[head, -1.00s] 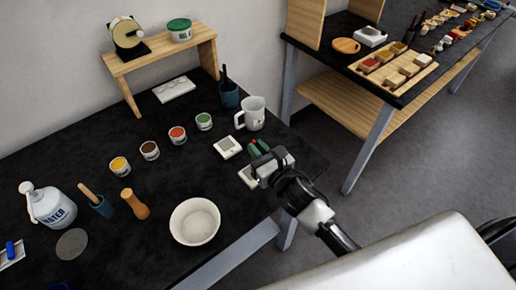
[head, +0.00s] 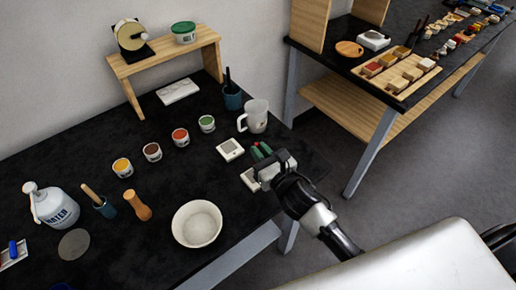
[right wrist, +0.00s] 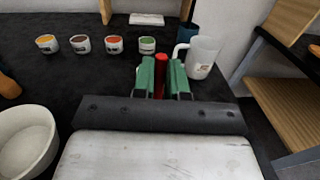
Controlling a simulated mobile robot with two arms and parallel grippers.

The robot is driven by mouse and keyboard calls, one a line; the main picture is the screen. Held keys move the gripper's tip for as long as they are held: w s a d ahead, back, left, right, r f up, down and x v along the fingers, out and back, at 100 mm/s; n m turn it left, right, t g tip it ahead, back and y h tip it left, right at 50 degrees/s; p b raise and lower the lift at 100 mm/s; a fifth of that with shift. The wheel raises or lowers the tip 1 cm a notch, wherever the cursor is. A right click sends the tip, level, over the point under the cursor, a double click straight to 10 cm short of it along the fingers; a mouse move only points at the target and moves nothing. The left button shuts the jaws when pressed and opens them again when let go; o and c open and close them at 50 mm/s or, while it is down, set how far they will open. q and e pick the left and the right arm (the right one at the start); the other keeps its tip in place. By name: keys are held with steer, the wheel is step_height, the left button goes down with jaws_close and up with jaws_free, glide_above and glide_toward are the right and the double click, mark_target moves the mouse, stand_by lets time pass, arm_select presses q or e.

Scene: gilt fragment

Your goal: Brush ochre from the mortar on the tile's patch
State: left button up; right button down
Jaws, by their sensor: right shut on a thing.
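My right gripper (head: 265,157) is shut on a slim red thing (right wrist: 161,62), held between its green finger pads in the right wrist view. The rest of that thing is hidden, so I cannot tell if it is a brush. A pale square tile (head: 230,149) with a grey patch lies just left of the gripper. A white bowl (head: 197,211), perhaps the mortar, stands near the front edge. A small pot of yellow-ochre colour (head: 122,167) stands to the left. My left gripper is out of view.
Pots of brown (head: 152,151), red (head: 180,137) and green (head: 207,123) stand in a row. A white mug (head: 256,117) stands behind the gripper. A water bottle (head: 55,206) and an orange-brown wooden tool (head: 138,205) are at left. The table's middle is clear.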

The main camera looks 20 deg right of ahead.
steer(key=shift+s+f, duration=0.1)
steer(key=shift+f, duration=0.1)
stand_by(2.8)
step_height(320, 180, up, 6)
steer(key=p, duration=0.5)
steer(key=shift+p, duration=0.4)
steer(key=shift+r, duration=0.1)
step_height(320, 180, up, 3)
steer(key=p, duration=0.3)
stand_by(0.6)
